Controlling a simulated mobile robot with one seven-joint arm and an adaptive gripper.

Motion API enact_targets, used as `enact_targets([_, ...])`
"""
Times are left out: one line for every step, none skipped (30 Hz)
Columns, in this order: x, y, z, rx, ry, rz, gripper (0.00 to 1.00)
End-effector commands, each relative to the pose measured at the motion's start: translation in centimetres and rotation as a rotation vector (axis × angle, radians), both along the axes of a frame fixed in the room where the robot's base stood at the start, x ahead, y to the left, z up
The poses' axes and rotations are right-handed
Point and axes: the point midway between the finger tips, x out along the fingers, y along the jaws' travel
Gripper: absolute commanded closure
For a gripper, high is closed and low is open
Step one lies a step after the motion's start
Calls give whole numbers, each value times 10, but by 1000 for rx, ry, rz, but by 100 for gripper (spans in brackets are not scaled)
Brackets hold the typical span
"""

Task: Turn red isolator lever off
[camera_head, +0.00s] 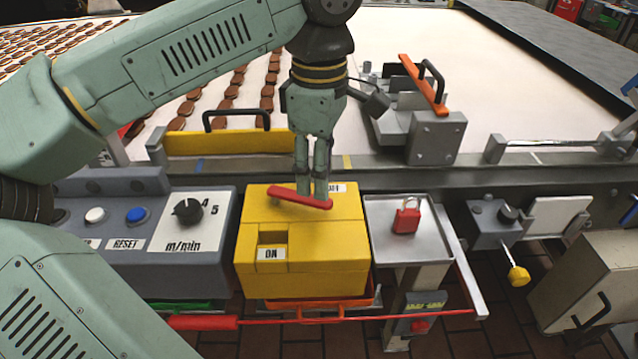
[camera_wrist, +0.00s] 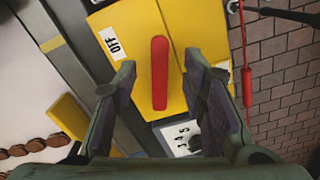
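The red isolator lever (camera_head: 287,194) lies across the top of the yellow isolator box (camera_head: 330,245), running left to right with a slight tilt. An ON label (camera_head: 271,254) shows at the box's front. An OFF label (camera_head: 335,188), partly hidden by my fingers in the head view, sits near the back right; it reads clearly in the wrist view (camera_wrist: 112,44). My gripper (camera_head: 311,197) points down at the right half of the lever. In the wrist view the lever (camera_wrist: 159,75) shows between my open fingers (camera_wrist: 160,72), with gaps on both sides. Contact is not visible.
Left of the box is a grey control panel (camera_head: 150,262) with a black dial (camera_head: 188,211) and buttons. Right is a metal tray (camera_head: 425,250) holding a red padlock (camera_head: 406,217). Behind are a yellow guard bar (camera_head: 225,142) and the conveyor. A red rod (camera_head: 350,317) runs below.

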Motion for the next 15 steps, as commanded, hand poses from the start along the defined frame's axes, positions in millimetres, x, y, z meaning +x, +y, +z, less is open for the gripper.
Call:
enact_targets([-1, 0, -8, 1, 3, -1, 62])
enact_targets([-1, 0, -13, 1, 2, -1, 62])
enact_targets([-1, 0, -19, 1, 2, -1, 62])
enact_targets([-1, 0, -23, 0, 2, -1, 62])
enact_targets([0, 0, -27, -1, 1, 0, 62])
enact_targets([0, 0, -31, -1, 1, 0, 62])
enact_targets([0, 0, -34, 0, 1, 0, 62])
enact_targets([0, 0, -36, 0, 0, 0, 62])
enact_targets([0, 0, -38, 0, 0, 0, 62])
enact_targets([0, 0, -40, -1, -1, 0, 62])
enact_targets([0, 0, -41, -1, -1, 0, 62])
enact_targets([0, 0, -42, -1, -1, 0, 62])
enact_targets([0, 0, -42, -1, -1, 0, 62])
enact_targets([0, 0, -43, -1, -1, 0, 62])
enact_targets([0, 0, -43, -1, -1, 0, 62])
